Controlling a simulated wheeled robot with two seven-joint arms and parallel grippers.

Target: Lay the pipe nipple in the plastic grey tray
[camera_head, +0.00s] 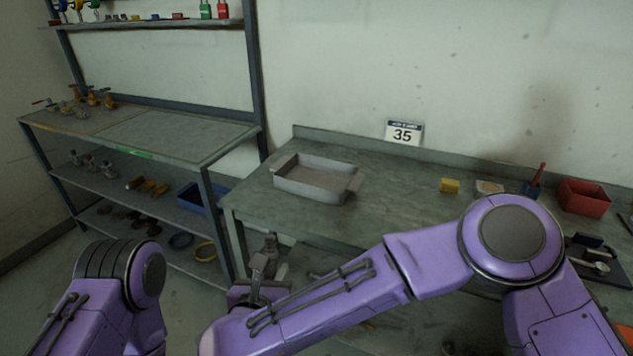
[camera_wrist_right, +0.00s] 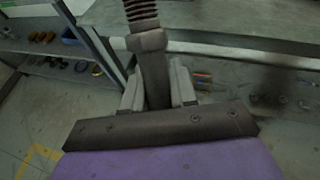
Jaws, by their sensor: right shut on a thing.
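The grey plastic tray (camera_head: 308,191) stands on the left part of the workbench in the head view, and its inside looks empty. My right gripper (camera_head: 263,264) is in front of the bench's left front edge, below and left of the tray. In the right wrist view my right gripper (camera_wrist_right: 158,88) is shut on the pipe nipple (camera_wrist_right: 147,38), a dark grey pipe with a threaded end. The nipple sticks out past the fingertips toward the bench, and its lower part is between the fingers. Of my left arm only upper links show; its gripper is out of view.
A red bin (camera_head: 584,196) stands farther right. A shelf rack (camera_head: 165,135) with valves and a blue bin (camera_head: 203,196) stands at the left.

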